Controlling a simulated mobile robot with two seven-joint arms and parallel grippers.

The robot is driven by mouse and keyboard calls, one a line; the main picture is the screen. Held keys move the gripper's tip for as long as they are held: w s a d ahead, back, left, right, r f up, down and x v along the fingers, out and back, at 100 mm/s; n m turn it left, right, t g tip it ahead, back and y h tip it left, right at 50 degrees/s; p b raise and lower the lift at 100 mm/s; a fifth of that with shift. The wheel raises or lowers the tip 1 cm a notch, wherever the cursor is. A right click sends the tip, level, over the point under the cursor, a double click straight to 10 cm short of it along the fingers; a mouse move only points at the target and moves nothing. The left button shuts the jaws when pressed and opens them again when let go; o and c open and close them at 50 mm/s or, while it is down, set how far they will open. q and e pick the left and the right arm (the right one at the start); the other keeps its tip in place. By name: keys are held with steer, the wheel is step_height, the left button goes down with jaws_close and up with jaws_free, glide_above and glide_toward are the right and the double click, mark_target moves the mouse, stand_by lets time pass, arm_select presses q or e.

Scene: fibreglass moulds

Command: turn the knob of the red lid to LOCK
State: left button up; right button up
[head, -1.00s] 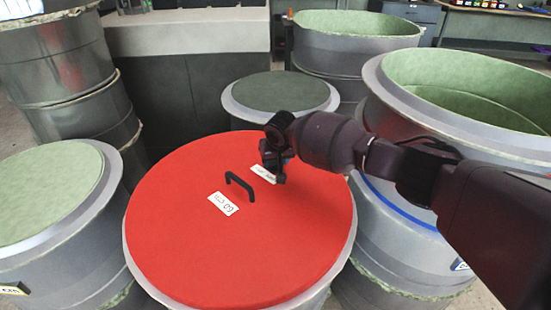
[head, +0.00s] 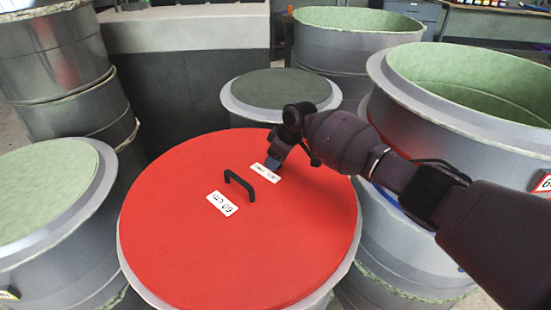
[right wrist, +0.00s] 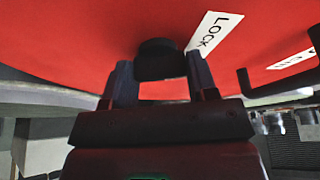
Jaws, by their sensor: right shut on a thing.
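The red lid (head: 185,235) lies on a round grey mould in the middle of the head view. It has a black handle (head: 240,184), a white "60 cm" label (head: 222,203) and a second white label (head: 265,172). In the right wrist view a label (right wrist: 213,33) on the lid (right wrist: 80,40) reads "LOCK". My right gripper (head: 275,160) is at the lid's far right part. In the right wrist view its fingers (right wrist: 158,75) are shut on the black knob (right wrist: 155,55), beside the LOCK label. The knob is hidden in the head view. My left gripper is not in view.
Stacked metal drums (head: 50,60) stand at the far left.

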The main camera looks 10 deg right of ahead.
steer(key=n, duration=0.1)
steer(key=n+g+b, duration=0.1)
steer(key=shift+f+n, duration=0.3)
steer(key=shift+f, duration=0.05)
steer(key=shift+n+y+b, duration=0.3)
steer(key=shift+n, duration=0.3)
steer(key=shift+r+n+g, duration=0.15)
steer(key=shift+n+g, duration=0.25)
steer(key=shift+n, duration=0.2)
steer(key=shift+r+b, duration=0.15)
steer(key=shift+b, duration=0.15)
steer(key=o, duration=0.9)
steer(key=shift+o, duration=0.2)
steer(key=shift+r, duration=0.15)
